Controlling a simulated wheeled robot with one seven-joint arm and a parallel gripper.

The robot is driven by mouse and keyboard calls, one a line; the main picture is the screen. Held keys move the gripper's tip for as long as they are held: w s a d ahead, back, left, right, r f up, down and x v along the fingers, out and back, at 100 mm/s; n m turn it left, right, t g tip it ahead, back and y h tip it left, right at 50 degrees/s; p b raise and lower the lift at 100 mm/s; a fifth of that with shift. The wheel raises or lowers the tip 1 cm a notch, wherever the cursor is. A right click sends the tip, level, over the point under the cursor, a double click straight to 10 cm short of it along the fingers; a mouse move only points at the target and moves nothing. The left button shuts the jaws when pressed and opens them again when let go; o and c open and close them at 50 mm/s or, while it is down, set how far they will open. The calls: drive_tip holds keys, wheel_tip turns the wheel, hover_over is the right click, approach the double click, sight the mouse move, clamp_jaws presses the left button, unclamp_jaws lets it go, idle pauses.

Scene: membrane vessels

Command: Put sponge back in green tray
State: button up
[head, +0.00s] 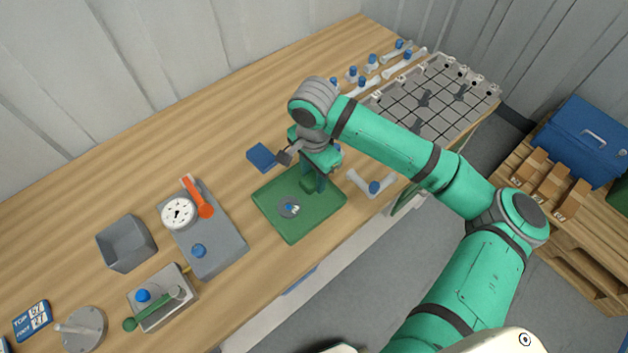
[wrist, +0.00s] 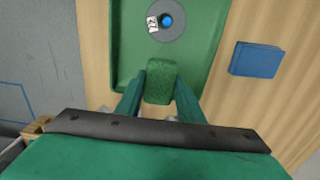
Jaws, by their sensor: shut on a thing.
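The green tray (head: 272,217) lies flat on the wooden table, near its front edge. My gripper (head: 313,187) is over the right part of the tray and points down. In the wrist view my gripper (wrist: 160,92) has its two green fingers on either side of a green sponge (wrist: 161,82) and is shut on it. The sponge is at the tray's near end in that view; I cannot tell whether it touches the tray floor. In the head view it is mostly hidden by the fingers. A grey disc (head: 289,207) with a blue centre and a white tag lies in the tray.
A blue block (head: 262,157) lies just behind the tray. A grey plate (head: 222,240) with a gauge (head: 179,213) and an orange-handled tool (head: 199,200) is to the left. Pipe fittings (head: 372,186) lie at the right. The table behind the tray is largely clear.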

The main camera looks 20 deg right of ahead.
sight(314, 178)
drive_tip(key=shift+s+f, duration=0.1)
drive_tip(key=shift+f, duration=1.05)
drive_tip(key=shift+f, duration=0.15)
drive_tip(key=o, duration=1.1)
wheel_tip(314, 178, up, 12)
drive_tip(key=shift+r, duration=0.15)
